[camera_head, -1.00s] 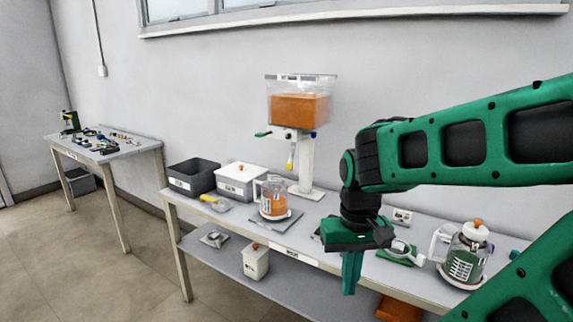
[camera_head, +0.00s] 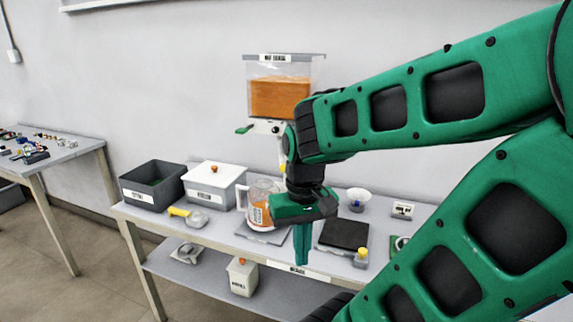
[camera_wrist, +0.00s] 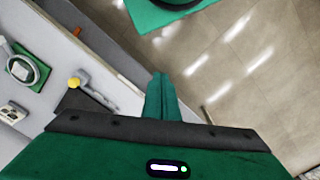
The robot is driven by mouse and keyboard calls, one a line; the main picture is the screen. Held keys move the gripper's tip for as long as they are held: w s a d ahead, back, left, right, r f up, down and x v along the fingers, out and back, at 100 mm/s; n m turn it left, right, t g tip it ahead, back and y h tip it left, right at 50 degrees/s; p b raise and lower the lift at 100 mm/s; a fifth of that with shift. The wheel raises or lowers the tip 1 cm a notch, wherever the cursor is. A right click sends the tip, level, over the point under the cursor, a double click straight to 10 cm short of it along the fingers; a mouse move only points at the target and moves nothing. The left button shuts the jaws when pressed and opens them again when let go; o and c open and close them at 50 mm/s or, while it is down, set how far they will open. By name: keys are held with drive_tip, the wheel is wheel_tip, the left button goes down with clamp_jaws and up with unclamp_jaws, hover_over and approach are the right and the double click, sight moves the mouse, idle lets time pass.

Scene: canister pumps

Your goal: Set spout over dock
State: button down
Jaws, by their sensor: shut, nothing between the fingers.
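A clear canister of orange contents (camera_head: 281,97) sits on a white stand at the wall. A green lever (camera_head: 245,129) juts from its left, and a yellow-tipped spout (camera_head: 282,168) hangs below, partly behind my arm. A clear jug with a white handle and orange contents (camera_head: 259,210) stands on a grey plate (camera_head: 255,236) below, partly covered by my gripper. I cannot tell which part is the dock. My gripper (camera_head: 303,262) is shut and empty, pointing down in front of the table. In the wrist view its fingers (camera_wrist: 160,82) are together over the floor.
On the table are a dark bin (camera_head: 152,183), a white lidded box (camera_head: 213,180), a yellow-handled tool (camera_head: 188,215), a black plate (camera_head: 343,234), a small yellow-topped item (camera_head: 361,257) and a white bowl (camera_head: 358,198). A white canister (camera_head: 241,276) stands on the lower shelf.

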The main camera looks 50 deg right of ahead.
drive_tip(key=shift+d, duration=0.1)
drive_tip(key=w+d+r+t, duration=0.4)
drive_tip(key=w+d+r, duration=0.4)
drive_tip(key=w+d, duration=0.3)
drive_tip(key=s+d+r+t, duration=0.1)
drive_tip(key=d+r+t, duration=0.45)
drive_tip(key=d, duration=0.75)
drive_tip(key=w+a+f+g, duration=0.1)
drive_tip(key=w+a+f, duration=0.3)
drive_tip(key=w, duration=0.4)
drive_tip(key=shift+w+f+m+y, duration=0.4)
drive_tip(key=shift+f, duration=0.45)
drive_tip(key=shift+d, duration=0.15)
